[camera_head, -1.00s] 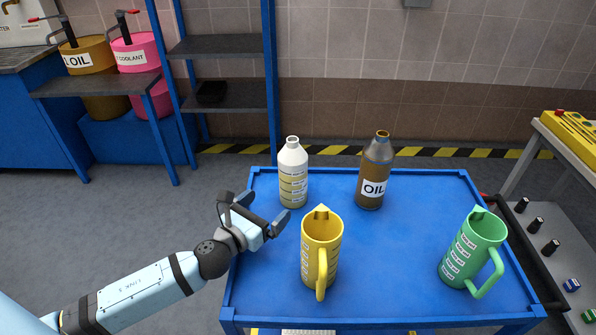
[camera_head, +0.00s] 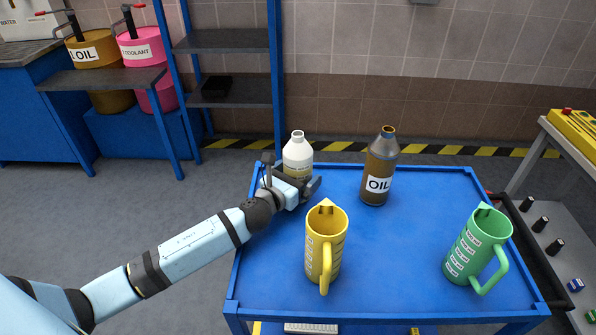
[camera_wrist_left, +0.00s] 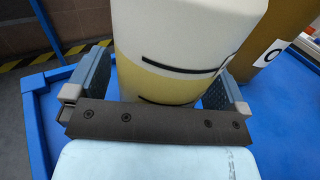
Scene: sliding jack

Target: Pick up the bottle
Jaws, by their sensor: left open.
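A white bottle with a yellowish label (camera_head: 298,150) stands upright at the back left of the blue cart. A brown bottle marked OIL (camera_head: 380,166) stands upright to its right. My left gripper (camera_head: 310,184) is open at the white bottle's lower part and hides its base in the head view. In the left wrist view the white bottle (camera_wrist_left: 185,55) is between the two fingers of the left gripper (camera_wrist_left: 155,88), one on each side. I cannot tell whether either finger touches it. My right gripper is not in view.
A yellow jug (camera_head: 325,245) stands close in front of the left gripper. A green jug (camera_head: 476,248) stands at the front right of the blue cart (camera_head: 400,285). The cart's middle is clear. A blue shelf rack (camera_head: 230,90) stands behind.

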